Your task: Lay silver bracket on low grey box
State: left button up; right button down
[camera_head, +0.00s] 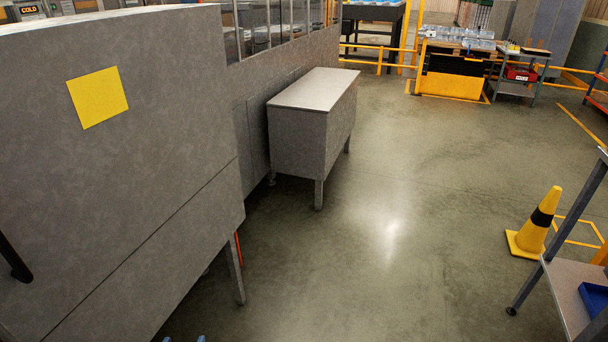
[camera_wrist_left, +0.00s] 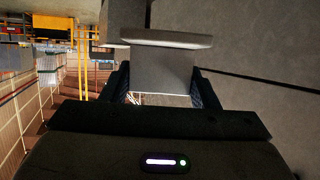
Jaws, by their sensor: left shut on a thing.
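In the left wrist view, my left gripper (camera_wrist_left: 162,85) is shut on the silver bracket (camera_wrist_left: 162,68). The bracket is a bent grey metal piece: a flat plate between the two dark fingers, with a lip across its far end. The low grey box (camera_head: 298,136) stands on legs beside the long grey machine in the head view, and its light top (camera_head: 315,88) is bare. In the head view only small bluish bits show at the bottom edge, and I cannot tell whether they belong to my gripper. The bracket cannot be made out there. My right gripper is not in view.
The large grey machine (camera_head: 120,190) with a yellow sheet (camera_head: 97,97) fills the left. A yellow cone (camera_head: 535,225) and a shelf cart (camera_head: 565,285) stand at the right. The concrete floor (camera_head: 420,200) between is open.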

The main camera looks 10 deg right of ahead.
aim_at(318, 101)
jog(key=i+l+z, duration=0.3)
jog(key=i, duration=0.2)
jog(key=i+l+z, duration=0.15)
jog(key=i+z, duration=0.15)
jog(key=i, duration=0.25)
jog(key=i+z, duration=0.3)
jog(key=i, duration=1.3)
jog(key=i+l, duration=0.1)
jog(key=i, duration=0.95)
jog(key=i+u, duration=0.1)
jog(key=i, duration=1)
jog(key=i+l+u, duration=0.1)
jog(key=i+u, duration=0.3)
jog(key=i+l+u, duration=0.2)
jog(key=i+u, duration=0.2)
jog(key=i+l+u, duration=0.85)
jog(key=l+u, duration=0.3)
jog(key=i+l+u, duration=0.15)
jog(key=l+u, duration=0.25)
jog(key=l, duration=0.2)
jog(key=l+u, duration=0.35)
jog(key=l, duration=0.25)
jog(key=l+u, duration=0.4)
jog(key=l, duration=0.25)
jog(key=i, duration=0.55)
